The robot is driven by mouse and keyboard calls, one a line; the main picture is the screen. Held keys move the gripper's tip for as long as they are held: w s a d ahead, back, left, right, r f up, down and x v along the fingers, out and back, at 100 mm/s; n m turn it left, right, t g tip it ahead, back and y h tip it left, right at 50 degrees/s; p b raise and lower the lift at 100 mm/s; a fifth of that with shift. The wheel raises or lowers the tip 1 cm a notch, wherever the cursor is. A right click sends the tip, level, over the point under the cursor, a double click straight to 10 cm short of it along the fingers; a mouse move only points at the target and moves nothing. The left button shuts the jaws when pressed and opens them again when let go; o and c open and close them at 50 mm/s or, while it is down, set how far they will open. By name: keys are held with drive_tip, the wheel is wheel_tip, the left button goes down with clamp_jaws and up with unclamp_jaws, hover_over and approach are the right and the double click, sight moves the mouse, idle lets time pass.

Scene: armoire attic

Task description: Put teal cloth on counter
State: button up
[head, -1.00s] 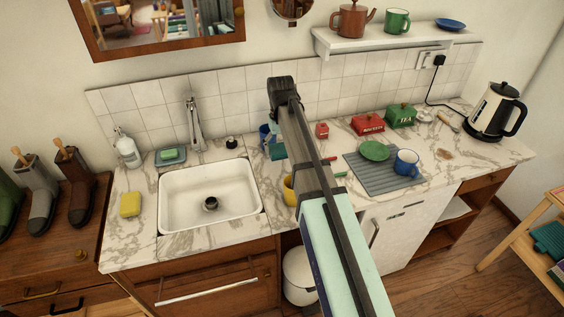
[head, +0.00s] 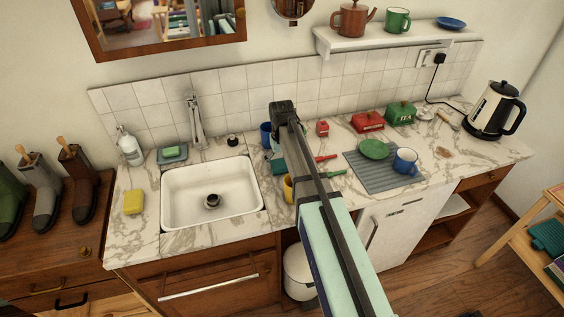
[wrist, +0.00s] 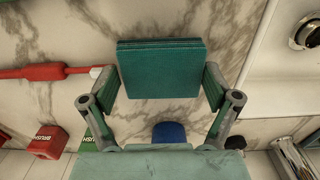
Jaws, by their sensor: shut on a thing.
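The folded teal cloth (wrist: 162,70) is between the two fingertips of my gripper (wrist: 162,82) in the wrist view, and the gripper is shut on it. In the head view a corner of the cloth (head: 278,167) shows to the left of my arm, over the marble counter (head: 228,226) right of the sink. Most of the gripper is hidden by the arm there. The cloth is low over the marble; whether it touches the counter I cannot tell.
The sink (head: 180,212) is left of the cloth. A blue cup (head: 265,135), a yellow mug (head: 288,188), a red-handled brush (head: 325,158) and a red box (head: 322,128) are close by. A grey mat (head: 371,181) with a green plate and blue mug lies to the right.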

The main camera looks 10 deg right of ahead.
sight(282, 163)
drive_tip(key=shift+f, duration=0.15)
drive_tip(key=o, duration=0.8)
drive_tip(key=shift+c, duration=0.2)
wheel_tip(282, 163, up, 12)
drive_tip(key=b, duration=0.3)
drive_tip(key=shift+r, duration=0.2)
